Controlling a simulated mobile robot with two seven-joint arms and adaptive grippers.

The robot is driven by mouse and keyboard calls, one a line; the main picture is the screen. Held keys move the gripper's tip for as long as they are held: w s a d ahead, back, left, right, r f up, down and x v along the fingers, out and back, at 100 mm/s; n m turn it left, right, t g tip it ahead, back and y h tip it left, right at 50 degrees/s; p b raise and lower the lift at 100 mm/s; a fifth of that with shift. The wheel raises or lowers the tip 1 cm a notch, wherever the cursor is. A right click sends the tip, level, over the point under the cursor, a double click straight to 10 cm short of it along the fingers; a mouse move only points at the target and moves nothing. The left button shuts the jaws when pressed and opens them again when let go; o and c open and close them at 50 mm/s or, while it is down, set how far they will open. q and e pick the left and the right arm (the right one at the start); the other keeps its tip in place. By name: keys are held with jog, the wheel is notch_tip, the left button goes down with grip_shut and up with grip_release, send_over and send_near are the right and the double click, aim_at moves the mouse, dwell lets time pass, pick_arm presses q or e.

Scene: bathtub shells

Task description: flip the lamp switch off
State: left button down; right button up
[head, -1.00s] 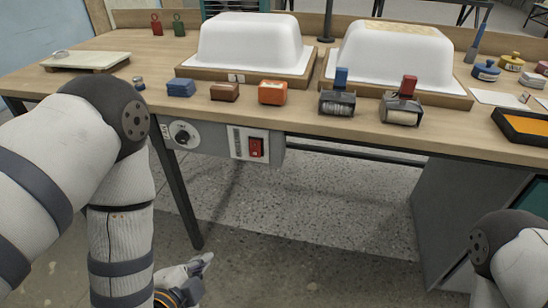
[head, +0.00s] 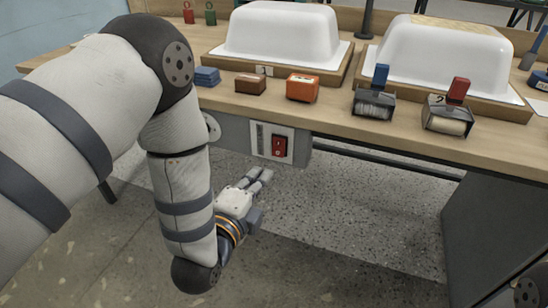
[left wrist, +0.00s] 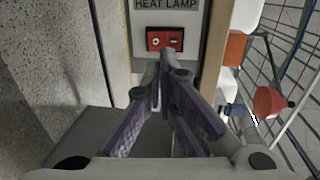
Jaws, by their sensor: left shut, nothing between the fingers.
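The heat lamp switch is a red rocker (head: 279,146) on a pale plate, on the grey box under the table's front edge. In the left wrist view the red switch (left wrist: 165,40) sits below a "HEAT LAMP" label (left wrist: 166,4), with light marks on its face. My left gripper (head: 262,180) is shut and empty, below and slightly left of the switch in the head view. In the left wrist view its fingertips (left wrist: 163,68) come together just below the switch; contact cannot be told. My right gripper is out of view.
The wooden table (head: 330,117) carries two white tub shells (head: 280,32), small blue, brown and orange blocks (head: 302,87), and two rollers (head: 447,115). The table edge overhangs the switch box. The floor space below is open; a grey cabinet (head: 495,225) stands at right.

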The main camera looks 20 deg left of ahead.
aim_at(278, 151)
pick_arm(q)
jog(key=w, duration=0.6)
jog(key=w+f+b, duration=0.1)
jog(key=w, duration=0.1)
jog(key=shift+w+d+f, duration=0.1)
jog(key=shift+w, duration=0.3)
